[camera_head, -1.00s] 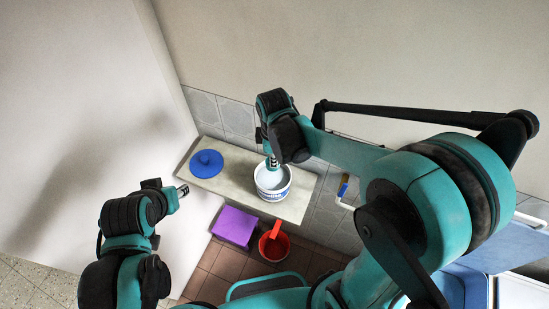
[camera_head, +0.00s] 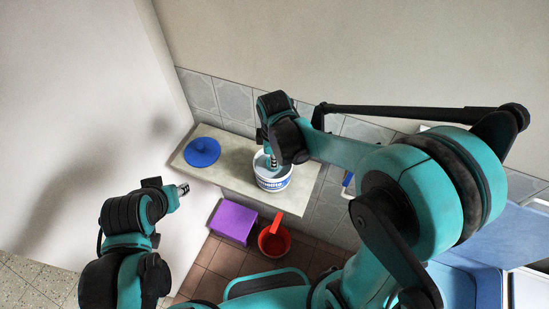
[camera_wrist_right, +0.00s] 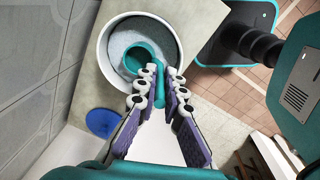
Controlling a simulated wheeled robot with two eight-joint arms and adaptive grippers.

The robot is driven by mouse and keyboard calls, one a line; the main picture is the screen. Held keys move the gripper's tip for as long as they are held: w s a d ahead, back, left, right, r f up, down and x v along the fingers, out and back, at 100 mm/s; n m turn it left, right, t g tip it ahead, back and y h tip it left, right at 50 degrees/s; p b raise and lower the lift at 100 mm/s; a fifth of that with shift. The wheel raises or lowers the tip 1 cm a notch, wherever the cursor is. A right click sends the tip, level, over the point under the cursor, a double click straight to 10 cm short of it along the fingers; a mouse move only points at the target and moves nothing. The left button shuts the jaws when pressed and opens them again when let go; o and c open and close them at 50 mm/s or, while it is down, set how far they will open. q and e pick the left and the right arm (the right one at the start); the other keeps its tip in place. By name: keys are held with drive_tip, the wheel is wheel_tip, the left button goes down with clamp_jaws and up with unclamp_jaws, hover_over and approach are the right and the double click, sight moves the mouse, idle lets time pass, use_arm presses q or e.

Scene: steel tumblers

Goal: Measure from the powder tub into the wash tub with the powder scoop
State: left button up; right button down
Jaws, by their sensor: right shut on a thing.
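The powder tub (camera_head: 274,183) is white with blue lettering and stands upright and uncovered on a pale shelf; pale powder (camera_wrist_right: 120,45) shows inside it in the right wrist view. My right gripper (camera_head: 270,160) reaches down over the tub's mouth. In the right wrist view, it (camera_wrist_right: 159,88) is shut on the handle of the teal powder scoop (camera_wrist_right: 138,57), whose round bowl is inside the tub at the powder. My left gripper (camera_head: 183,189) is raised, away from the tub; its jaw opening is too small to tell. A light blue basin (camera_head: 462,283), possibly the wash tub, is partly hidden by my right arm.
A round blue lid (camera_head: 202,152) lies on the shelf (camera_head: 232,172), left of the tub. Tiled wall runs behind the shelf.

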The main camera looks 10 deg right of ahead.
drive_tip(key=shift+f+b, duration=2.6)
drive_tip(key=shift+f, duration=0.75)
drive_tip(key=shift+r, duration=0.2)
drive_tip(key=shift+r+p, duration=4.15)
drive_tip(key=shift+r, duration=1.05)
wheel_tip(320, 180, up, 5)
drive_tip(key=p, duration=0.3)
drive_tip(key=shift+p, duration=0.4)
